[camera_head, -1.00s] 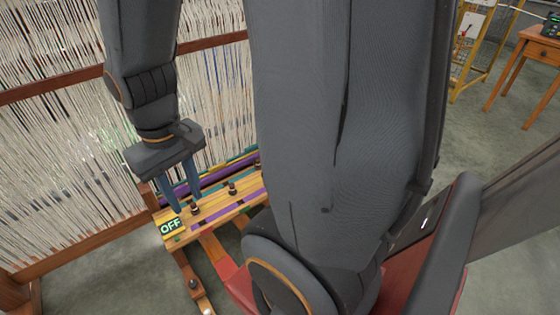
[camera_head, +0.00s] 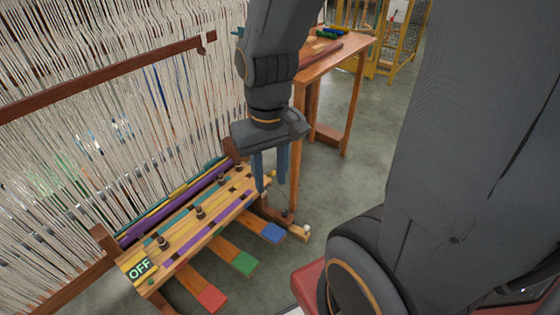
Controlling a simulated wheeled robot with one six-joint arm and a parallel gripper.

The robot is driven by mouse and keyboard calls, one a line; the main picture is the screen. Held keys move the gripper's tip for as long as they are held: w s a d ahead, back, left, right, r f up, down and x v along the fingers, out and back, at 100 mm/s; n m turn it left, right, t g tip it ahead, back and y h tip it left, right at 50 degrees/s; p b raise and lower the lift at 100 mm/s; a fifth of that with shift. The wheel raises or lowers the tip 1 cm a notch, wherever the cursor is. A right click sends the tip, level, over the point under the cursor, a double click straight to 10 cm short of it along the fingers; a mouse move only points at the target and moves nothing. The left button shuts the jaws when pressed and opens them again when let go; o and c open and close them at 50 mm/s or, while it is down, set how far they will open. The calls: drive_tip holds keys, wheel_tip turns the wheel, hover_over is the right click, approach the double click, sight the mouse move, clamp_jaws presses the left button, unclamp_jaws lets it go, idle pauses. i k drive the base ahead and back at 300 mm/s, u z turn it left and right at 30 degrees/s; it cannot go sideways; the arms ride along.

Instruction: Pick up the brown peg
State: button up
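I cannot tell which one the task names. My gripper (camera_head: 270,186) points down at the board's right end, to the right of the far-right peg. Its two blue fingers are apart, with no object visible between them. I cannot tell how high the fingertips are above the board.
Pale loom threads (camera_head: 110,120) fill the left and back. An "OFF" sign (camera_head: 139,269) sits at the board's left end. Red (camera_head: 211,298), green (camera_head: 244,264) and blue (camera_head: 273,233) tipped pedals stick out in front. A wooden table (camera_head: 352,52) stands behind my gripper.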

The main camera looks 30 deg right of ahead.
sight(239, 168)
drive_tip(key=z, duration=0.2)
drive_tip(key=k, duration=1.3)
drive_tip(key=z, duration=0.6)
drive_tip(key=i, duration=0.7)
drive_tip(key=z, duration=0.4)
drive_tip(key=i, duration=1.3)
drive_tip(key=u, duration=1.15)
drive_tip(key=i, duration=0.4)
drive_tip(key=u, duration=0.5)
